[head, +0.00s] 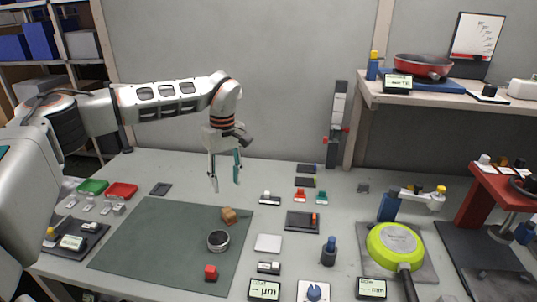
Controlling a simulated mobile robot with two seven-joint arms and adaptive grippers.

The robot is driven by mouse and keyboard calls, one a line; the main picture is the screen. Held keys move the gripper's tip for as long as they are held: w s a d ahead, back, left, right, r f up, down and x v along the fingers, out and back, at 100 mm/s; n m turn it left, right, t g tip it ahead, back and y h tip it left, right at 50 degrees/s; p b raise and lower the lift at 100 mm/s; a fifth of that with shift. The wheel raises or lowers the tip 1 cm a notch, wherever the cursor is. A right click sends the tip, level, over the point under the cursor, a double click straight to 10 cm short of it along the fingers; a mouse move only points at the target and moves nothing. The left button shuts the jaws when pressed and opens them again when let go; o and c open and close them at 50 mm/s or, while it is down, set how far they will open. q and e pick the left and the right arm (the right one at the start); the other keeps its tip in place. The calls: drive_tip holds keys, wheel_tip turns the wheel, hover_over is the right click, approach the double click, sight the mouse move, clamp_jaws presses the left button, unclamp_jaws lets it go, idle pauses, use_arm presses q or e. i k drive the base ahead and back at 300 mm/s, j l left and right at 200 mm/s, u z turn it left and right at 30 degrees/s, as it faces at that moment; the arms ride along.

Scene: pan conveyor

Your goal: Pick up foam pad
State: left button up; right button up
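My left gripper (225,185) hangs with its fingers pointing down above the back of the table, behind the green mat. Its two fingers are apart and nothing shows between them. I cannot tell for sure which thing is the foam pad. A small dark flat pad (161,189) lies on the table behind the mat, to the left of the gripper. A white flat square (268,243) lies just right of the mat. A dark square tray (291,226) with an orange item is behind that square. My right gripper is not in view.
The green mat (150,238) carries a brown block (229,215), a round metal ring (218,240) and a red block (211,272). A green pan (394,246) lies at the right. A raised shelf (430,102) holds a red pan (424,66). Several small parts crowd the middle.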

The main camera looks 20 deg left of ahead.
sight(211, 275)
drive_tip(key=k, duration=1)
